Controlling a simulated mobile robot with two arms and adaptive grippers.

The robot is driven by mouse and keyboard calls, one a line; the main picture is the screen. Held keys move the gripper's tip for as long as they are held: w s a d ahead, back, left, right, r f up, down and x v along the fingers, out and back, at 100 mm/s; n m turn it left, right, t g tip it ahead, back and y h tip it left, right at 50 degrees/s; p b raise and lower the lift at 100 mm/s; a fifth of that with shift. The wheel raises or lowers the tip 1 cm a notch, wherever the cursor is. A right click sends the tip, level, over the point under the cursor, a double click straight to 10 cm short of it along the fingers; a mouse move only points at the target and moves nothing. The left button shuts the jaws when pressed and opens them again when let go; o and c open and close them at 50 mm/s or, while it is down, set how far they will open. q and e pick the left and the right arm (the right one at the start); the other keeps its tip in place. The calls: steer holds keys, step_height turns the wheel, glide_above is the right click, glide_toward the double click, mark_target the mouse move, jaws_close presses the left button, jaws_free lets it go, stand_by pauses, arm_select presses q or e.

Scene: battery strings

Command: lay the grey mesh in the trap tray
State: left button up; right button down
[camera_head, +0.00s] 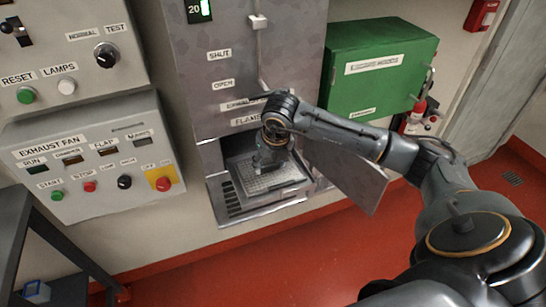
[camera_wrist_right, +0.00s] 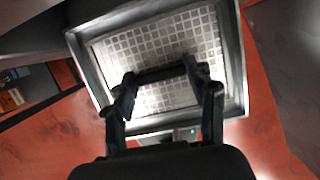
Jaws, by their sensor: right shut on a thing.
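The grey mesh (camera_head: 272,181) is a light square grid inside the trap tray (camera_head: 262,211), at the open lower bay of the grey cabinet. In the right wrist view the mesh (camera_wrist_right: 150,42) lies within the raised metal rim of the tray (camera_wrist_right: 236,62); whether it rests flat on the bottom I cannot tell. My right gripper (camera_head: 270,160) reaches down over the mesh. In the wrist view its fingers (camera_wrist_right: 160,74) close on a dark bar across the mesh. The gripper hides part of the mesh. My left gripper is not in view.
The grey cabinet (camera_head: 225,110) rises behind the tray. An open metal flap (camera_head: 347,175) hangs to the right, beneath my right forearm. The exhaust fan panel (camera_head: 90,155) is left. Red floor in front is clear.

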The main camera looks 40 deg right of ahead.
steer(key=shift+a+r, duration=0.1)
steer(key=shift+r, duration=0.05)
steer(key=shift+a, duration=0.15)
steer(key=shift+c, duration=2.2)
jaws_free()
steer(key=shift+f, duration=0.2)
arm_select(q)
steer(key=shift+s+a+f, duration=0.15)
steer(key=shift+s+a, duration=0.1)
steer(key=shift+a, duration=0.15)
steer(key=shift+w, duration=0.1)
arm_select(e)
steer(key=shift+r, duration=0.15)
